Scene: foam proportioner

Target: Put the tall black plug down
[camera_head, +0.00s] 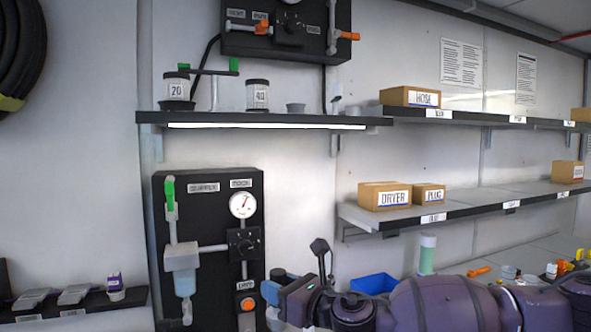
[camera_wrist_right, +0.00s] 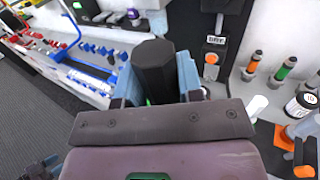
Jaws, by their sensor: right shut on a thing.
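The tall black plug (camera_wrist_right: 154,68) is a dark, faceted upright piece in the right wrist view. It stands between the light blue fingers of my right gripper (camera_wrist_right: 155,85), which is shut on it. A little green shows low beside the plug, and its lower end is hidden behind the gripper body. In the head view my right gripper (camera_head: 274,290) is at the bottom centre, in front of the lower black panel (camera_head: 216,270). My left gripper does not show clearly in either view.
A shelf (camera_head: 450,214) carries DRYER (camera_head: 384,196) and PLUG (camera_head: 429,194) boxes. Orange- and green-banded pieces (camera_wrist_right: 284,68) stand right of the gripper in the wrist view.

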